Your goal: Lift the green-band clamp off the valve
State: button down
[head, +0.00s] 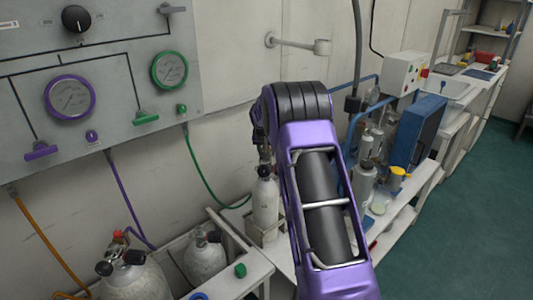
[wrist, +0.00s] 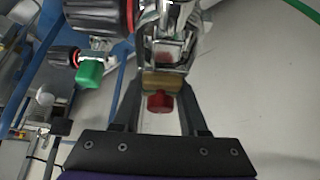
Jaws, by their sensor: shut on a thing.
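In the wrist view my gripper (wrist: 161,84) is shut on a brass-coloured block (wrist: 161,81) with a red end (wrist: 160,102). The block adjoins a shiny metal clamp frame (wrist: 180,22) at the valve. No green band shows on this frame. A green cap (wrist: 90,73) sits on a fitting to the left. A black knob with a red ring (wrist: 100,12) is at the upper left. The green hose (head: 206,181) runs from the panel down toward a grey cylinder (head: 265,200) beside my arm.
The panel (head: 110,62) has a purple gauge (head: 70,97) and a green gauge (head: 169,70). Other cylinders (head: 205,258) stand at the lower left. A bench with bottles and a blue case (head: 417,132) is right of my arm. The green floor at far right is clear.

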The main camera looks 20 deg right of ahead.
jog(key=shift+r+p, duration=0.6)
jog(key=shift+r, duration=0.85)
jog(key=shift+r, duration=0.1)
